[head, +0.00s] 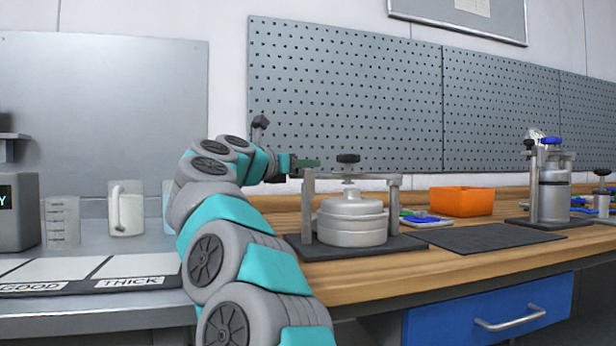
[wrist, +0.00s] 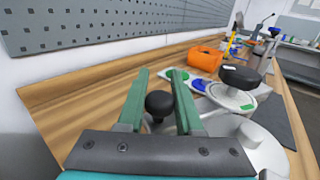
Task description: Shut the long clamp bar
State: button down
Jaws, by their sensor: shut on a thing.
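The wide silver drum (head: 352,222) stands on a dark base plate between two grey posts. The long clamp bar (head: 375,177) lies across above its lid, roughly level, reaching both posts. A black handwheel (head: 348,158) stands on the bar; it also shows in the wrist view (wrist: 242,77). My gripper (head: 308,163) is at the left post, by the bar's left end. In the wrist view its green fingers (wrist: 161,78) are closed around a black ball knob (wrist: 160,105). The fingers hide the bar's left end in the head view, and I cannot tell whether it is latched.
An orange bin (head: 462,201) and small blue and green parts (head: 424,217) lie behind and right of the drum. A dark mat (head: 483,238) is clear. A second, taller clamp stand (head: 553,188) stands farther right. A pegboard (head: 345,90) rises behind the bench.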

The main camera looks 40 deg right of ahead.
jog(key=shift+s+a+n+t+y+b, duration=0.15)
jog(key=shift+s+a+n+t+b, duration=0.25)
jog(key=shift+a+t, duration=0.1)
jog(key=shift+s+a+n+t+y+b, duration=0.15)
jog(key=shift+s+a+n+t+b, duration=0.15)
jog(key=shift+a+t+b, duration=0.15)
jog(key=shift+w, duration=0.1)
jog(key=c, duration=0.6)
grip_release()
jog(key=shift+o, duration=0.2)
jog(key=v, duration=0.8)
jog(key=shift+b, duration=0.3)
jog(key=shift+d, duration=0.1)
